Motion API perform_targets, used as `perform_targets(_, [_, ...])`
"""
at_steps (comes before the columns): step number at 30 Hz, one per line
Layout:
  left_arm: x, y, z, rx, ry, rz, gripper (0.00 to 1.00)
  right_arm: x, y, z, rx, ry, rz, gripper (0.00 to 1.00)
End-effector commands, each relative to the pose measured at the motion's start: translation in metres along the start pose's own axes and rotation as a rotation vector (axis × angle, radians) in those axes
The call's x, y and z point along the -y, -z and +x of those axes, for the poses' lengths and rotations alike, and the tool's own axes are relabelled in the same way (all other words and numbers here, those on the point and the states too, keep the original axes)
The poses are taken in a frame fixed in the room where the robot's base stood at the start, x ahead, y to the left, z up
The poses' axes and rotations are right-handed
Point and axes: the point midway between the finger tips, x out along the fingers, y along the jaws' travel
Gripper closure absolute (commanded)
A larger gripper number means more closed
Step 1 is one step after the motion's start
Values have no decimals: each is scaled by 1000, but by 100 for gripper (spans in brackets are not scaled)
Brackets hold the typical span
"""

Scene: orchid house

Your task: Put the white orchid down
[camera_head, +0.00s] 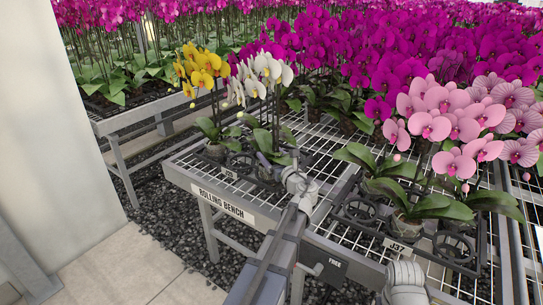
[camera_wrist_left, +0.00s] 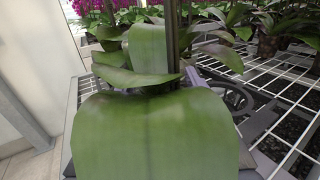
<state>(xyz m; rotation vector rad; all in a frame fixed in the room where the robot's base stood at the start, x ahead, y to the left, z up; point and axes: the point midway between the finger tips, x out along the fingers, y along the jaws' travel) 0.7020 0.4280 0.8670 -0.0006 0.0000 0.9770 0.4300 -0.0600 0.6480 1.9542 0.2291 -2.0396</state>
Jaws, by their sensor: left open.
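The white orchid (camera_head: 262,76) stands upright at the near left end of the rolling bench (camera_head: 223,203), beside the yellow orchid (camera_head: 202,66). My left gripper (camera_head: 270,157) is open, low at the white orchid's base, under its leaves. In the left wrist view, large green leaves (camera_wrist_left: 155,135) fill the middle and hide the pot. Grey gripper parts show at both sides of the leaf. Whether the fingers touch the pot cannot be seen. A black carrier tray ring (camera_wrist_left: 236,97) shows right of the plant. My right gripper is not in view.
A pink orchid (camera_head: 440,115) stands in a black carrier tray (camera_head: 345,217) labelled J37 at the front right. Dense magenta orchids (camera_head: 400,50) stand behind. Bare wire mesh (camera_head: 318,165) lies between the white orchid and that tray. A pale wall (camera_head: 55,120) rises at left.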

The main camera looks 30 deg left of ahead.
Motion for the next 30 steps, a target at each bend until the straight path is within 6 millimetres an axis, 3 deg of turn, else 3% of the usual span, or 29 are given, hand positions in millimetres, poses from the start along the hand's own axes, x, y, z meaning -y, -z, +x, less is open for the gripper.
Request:
perform_targets(9, [-1,0,-66,0,5,0,22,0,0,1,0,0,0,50])
perform_targets(15, [-1,0,-99,0,4,0,22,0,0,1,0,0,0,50])
perform_targets(21, [0,0,-115,0,2,0,22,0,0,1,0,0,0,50])
perform_targets(30, [0,1,-118,0,1,0,22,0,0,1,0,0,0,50])
